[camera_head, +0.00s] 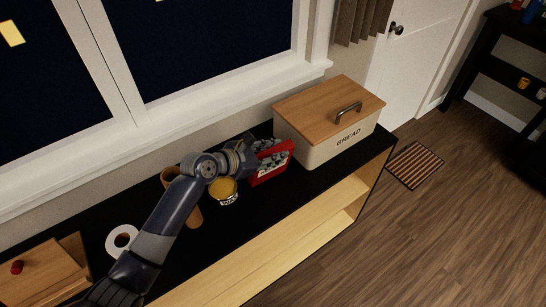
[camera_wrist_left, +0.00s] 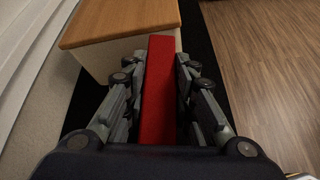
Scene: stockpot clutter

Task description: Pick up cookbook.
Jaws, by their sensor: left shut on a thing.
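The cookbook (camera_head: 268,177) is red and stands on edge in front of the bread box, partly hidden by my left gripper (camera_head: 274,156). In the left wrist view the red cookbook (camera_wrist_left: 158,95) lies between the two fingers of my left gripper (camera_wrist_left: 157,92), which is shut on it. I cannot tell whether the cookbook touches the black counter top. My right gripper is not in view.
A cream bread box (camera_head: 334,146) with a wooden lid stands at the counter's right end. The window wall runs behind the counter.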

